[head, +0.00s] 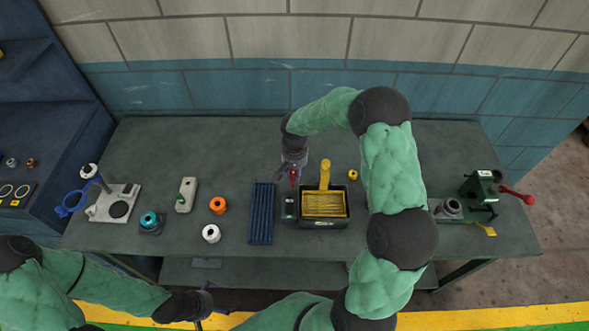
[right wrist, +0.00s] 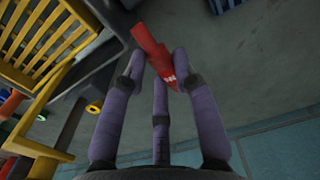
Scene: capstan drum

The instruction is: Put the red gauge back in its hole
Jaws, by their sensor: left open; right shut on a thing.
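I cannot make out the gauge's hole. My left gripper (head: 205,301) is open in front of the bench's front edge, away from the gauge.
Orange (head: 217,205) and white (head: 211,233) rings lie left. A green vise-like device (head: 480,186) stands right.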

